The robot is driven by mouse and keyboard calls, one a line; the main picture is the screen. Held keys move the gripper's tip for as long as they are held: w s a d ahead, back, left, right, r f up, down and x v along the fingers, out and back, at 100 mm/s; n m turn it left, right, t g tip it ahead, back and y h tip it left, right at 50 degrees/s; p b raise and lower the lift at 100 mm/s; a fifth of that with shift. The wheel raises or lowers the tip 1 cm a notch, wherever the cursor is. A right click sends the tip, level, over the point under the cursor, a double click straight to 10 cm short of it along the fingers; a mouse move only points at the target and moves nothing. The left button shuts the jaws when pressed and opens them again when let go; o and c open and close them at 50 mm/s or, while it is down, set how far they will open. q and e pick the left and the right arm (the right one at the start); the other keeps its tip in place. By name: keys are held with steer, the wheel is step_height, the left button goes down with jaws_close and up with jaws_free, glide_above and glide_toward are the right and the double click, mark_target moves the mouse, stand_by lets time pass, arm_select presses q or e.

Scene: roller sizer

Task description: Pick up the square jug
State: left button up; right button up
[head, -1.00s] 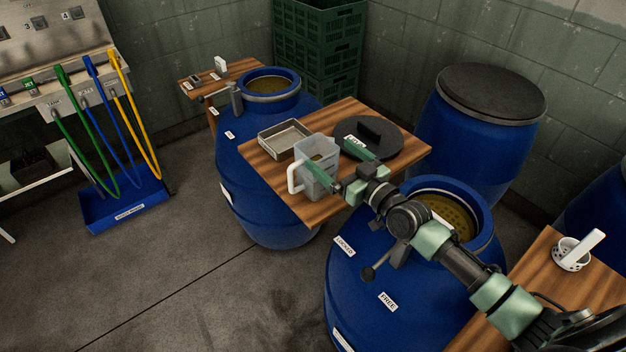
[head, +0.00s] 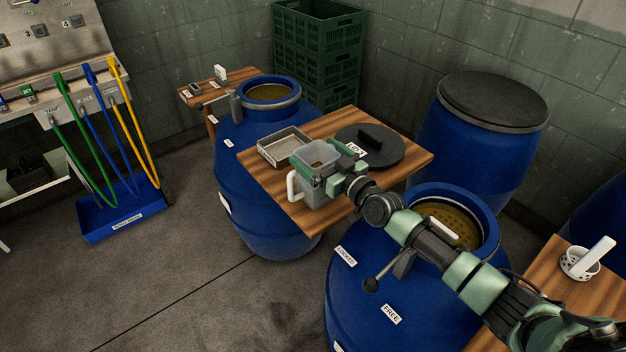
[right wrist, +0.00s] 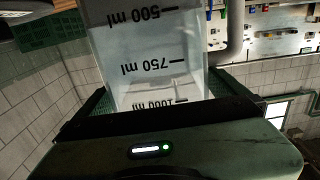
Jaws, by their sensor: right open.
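The square jug (head: 308,182) is a translucent container with a white handle on its left side. It stands upright on the wooden board between the barrels. My right gripper (head: 328,168) is open at the jug, with its fingers around the upper body of the jug. In the right wrist view the jug (right wrist: 150,50) fills the space between the fingers, its ml marks upside down. I cannot tell whether the fingers touch it. My left gripper is not in view.
A metal tray (head: 284,147) lies left of the jug, and a dark round lid (head: 385,150) lies to the right. A perforated white scoop (head: 578,266) is on the right board. Green crates (head: 315,60) stand behind.

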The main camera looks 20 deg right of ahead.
steer(key=c, duration=1.8)
steer(key=shift+w+r, duration=0.1)
steer(key=shift+r, duration=0.05)
steer(key=shift+c, duration=0.8)
steer(key=shift+r, duration=0.1)
